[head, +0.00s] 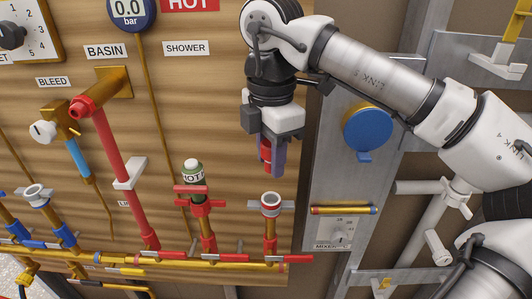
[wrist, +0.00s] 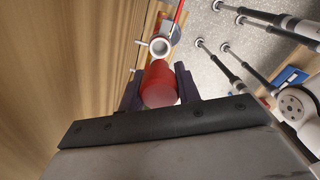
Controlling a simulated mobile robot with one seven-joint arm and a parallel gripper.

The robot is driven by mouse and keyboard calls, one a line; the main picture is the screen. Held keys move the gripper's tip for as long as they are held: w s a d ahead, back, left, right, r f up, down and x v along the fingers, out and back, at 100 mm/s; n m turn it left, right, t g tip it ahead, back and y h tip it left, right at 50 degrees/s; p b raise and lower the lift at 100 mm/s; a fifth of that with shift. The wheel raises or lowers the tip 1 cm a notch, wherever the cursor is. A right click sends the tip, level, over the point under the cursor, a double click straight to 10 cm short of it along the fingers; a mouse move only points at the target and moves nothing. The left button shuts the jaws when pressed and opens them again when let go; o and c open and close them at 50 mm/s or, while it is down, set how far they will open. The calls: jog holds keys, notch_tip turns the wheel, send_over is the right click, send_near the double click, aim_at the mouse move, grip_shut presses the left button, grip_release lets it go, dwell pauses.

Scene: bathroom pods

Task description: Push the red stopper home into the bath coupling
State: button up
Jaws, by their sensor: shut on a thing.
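My gripper (head: 268,168) points down on the right part of the wooden panel, shut on the red stopper (head: 264,155). In the wrist view, the stopper (wrist: 159,88) sits between the two dark fingers (wrist: 158,92). The coupling mouth (wrist: 159,47) shows just past the stopper in the wrist view. A clear gap separates stopper and coupling.
Further left are a red pipe (head: 110,145) and blue-handled couplings (head: 37,195). A grey metal post with a blue round cap (head: 368,130) rises to the right. A brass manifold (head: 180,258) runs below.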

jog(key=shift+f, duration=0.1)
dwell(0.3)
jog(key=shift+f+b, duration=2.65)
jog(key=shift+f, duration=0.15)
jog(key=shift+f+b, duration=0.85)
jog(key=shift+b, duration=0.2)
jog(key=o, duration=1)
jog(key=shift+o, duration=0.2)
notch_tip(320, 180, up, 12)
jog(key=shift+r+p, duration=0.25)
jog(key=shift+p, duration=0.2)
jog(key=shift+r+p, duration=0.5)
jog(key=shift+r, duration=0.25)
